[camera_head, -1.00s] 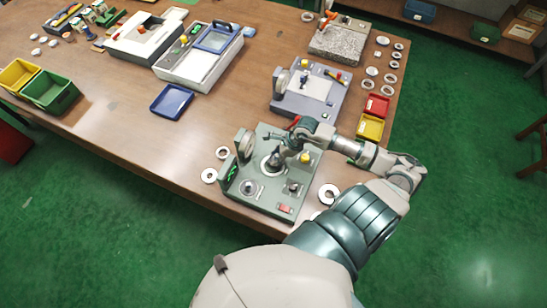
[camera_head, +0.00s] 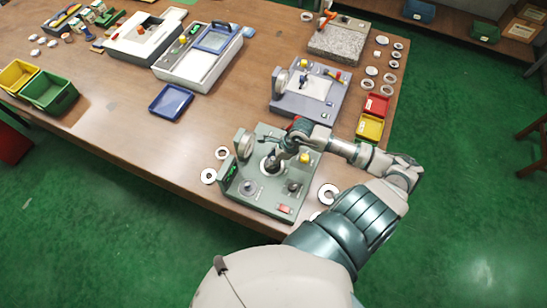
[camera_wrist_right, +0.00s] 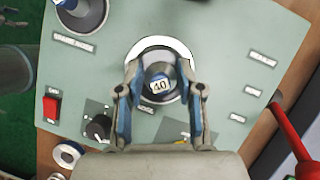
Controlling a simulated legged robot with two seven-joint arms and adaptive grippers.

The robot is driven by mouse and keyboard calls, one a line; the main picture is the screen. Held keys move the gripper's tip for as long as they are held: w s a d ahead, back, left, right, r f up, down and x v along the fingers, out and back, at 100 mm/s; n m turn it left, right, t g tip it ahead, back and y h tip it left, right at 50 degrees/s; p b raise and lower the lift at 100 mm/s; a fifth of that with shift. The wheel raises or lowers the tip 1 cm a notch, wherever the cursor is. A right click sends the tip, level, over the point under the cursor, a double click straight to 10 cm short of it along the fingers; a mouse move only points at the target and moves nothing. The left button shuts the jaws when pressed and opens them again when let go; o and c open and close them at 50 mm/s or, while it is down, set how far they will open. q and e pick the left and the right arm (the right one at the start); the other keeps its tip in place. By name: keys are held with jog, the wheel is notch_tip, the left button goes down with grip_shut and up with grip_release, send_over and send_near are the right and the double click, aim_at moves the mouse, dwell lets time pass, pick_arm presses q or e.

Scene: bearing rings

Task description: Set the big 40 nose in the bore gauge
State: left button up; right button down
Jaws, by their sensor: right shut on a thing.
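The bore gauge (camera_head: 262,205) is a grey-green bench unit at the table's front edge. My right gripper (camera_head: 279,156) is over the middle of its top plate. In the right wrist view the gripper (camera_wrist_right: 158,72) is shut on a dark round nose labelled 40 (camera_wrist_right: 160,86), with one finger on each side. A bright ring (camera_wrist_right: 160,43) on the plate shows around the nose. The nose looks roughly centred over this ring; I cannot tell whether it is seated or just above. My left gripper is not in view.
A grey round piece (camera_wrist_right: 82,12), a black knob (camera_wrist_right: 98,127) and a red switch (camera_wrist_right: 50,108) are on the plate. Loose metal rings (camera_head: 209,176) lie beside the gauge. A lilac-grey unit (camera_head: 300,105) stands behind it. Open table lies to the left.

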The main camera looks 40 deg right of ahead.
jog(key=shift+a, duration=0.1)
jog(key=shift+a+r, duration=0.15)
jog(key=shift+a, duration=0.25)
jog(key=shift+f+b, duration=0.3)
jog(key=shift+f, duration=0.05)
jog(key=shift+d+f+b, duration=0.3)
jog(key=shift+d+f, duration=0.05)
jog(key=shift+f, duration=0.1)
jog(key=shift+a+f, duration=0.1)
jog(key=shift+f, duration=0.1)
jog(key=shift+a+f+b, duration=0.15)
jog(key=shift+f+b, duration=0.05)
jog(key=shift+b, duration=0.25)
jog(key=c, duration=0.7)
grip_release()
jog(key=shift+r, duration=0.1)
jog(key=shift+o, duration=0.2)
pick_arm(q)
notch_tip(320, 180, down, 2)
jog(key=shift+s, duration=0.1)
pick_arm(e)
jog(key=v, duration=1.2)
